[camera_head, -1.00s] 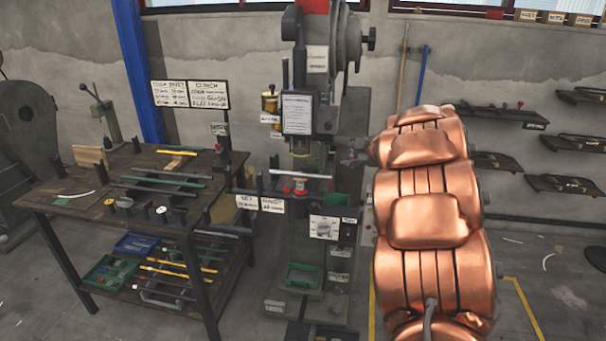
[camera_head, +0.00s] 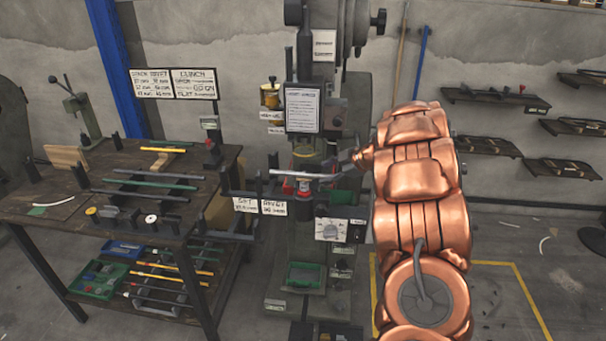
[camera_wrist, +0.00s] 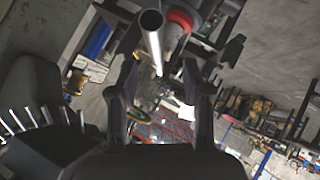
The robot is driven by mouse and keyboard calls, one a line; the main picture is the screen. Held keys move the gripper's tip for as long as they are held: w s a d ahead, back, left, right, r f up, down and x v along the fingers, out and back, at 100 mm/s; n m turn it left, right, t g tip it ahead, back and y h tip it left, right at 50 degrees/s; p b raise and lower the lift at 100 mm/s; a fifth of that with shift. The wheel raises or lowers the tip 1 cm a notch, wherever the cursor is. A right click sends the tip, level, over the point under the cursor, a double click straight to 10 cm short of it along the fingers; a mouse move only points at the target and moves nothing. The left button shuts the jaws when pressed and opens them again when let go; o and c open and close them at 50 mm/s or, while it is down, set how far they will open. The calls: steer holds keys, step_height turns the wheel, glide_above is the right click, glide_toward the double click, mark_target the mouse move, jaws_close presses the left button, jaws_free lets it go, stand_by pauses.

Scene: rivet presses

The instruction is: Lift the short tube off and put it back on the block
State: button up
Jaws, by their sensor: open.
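The short tube (camera_head: 304,175) is a pale metal tube lying level across the work point of the middle press, above a red and grey support (camera_head: 303,187). I cannot make out the block's shape under it. My gripper (camera_head: 346,160) is just right of the tube, at the end of my copper-coloured arm. In the wrist view my gripper (camera_wrist: 160,76) has its fingers spread, with the tube (camera_wrist: 152,38) running lengthwise into the gap between them. Contact with the fingers cannot be seen. A red round part (camera_wrist: 181,22) shows beside the tube.
The press head (camera_head: 305,105) with its sign stands over the tube. Signs (camera_head: 260,206) are mounted in front at the left. A workbench (camera_head: 60,215) with several rods is at the left.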

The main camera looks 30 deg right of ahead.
mark_target(318, 174)
steer(key=p+x, duration=0.1)
steer(key=x, duration=0.2)
steer(key=shift+w+d+r, duration=0.1)
steer(key=shift+w+r, duration=0.05)
steer(key=shift+w, duration=0.05)
steer(key=shift+x, duration=0.8)
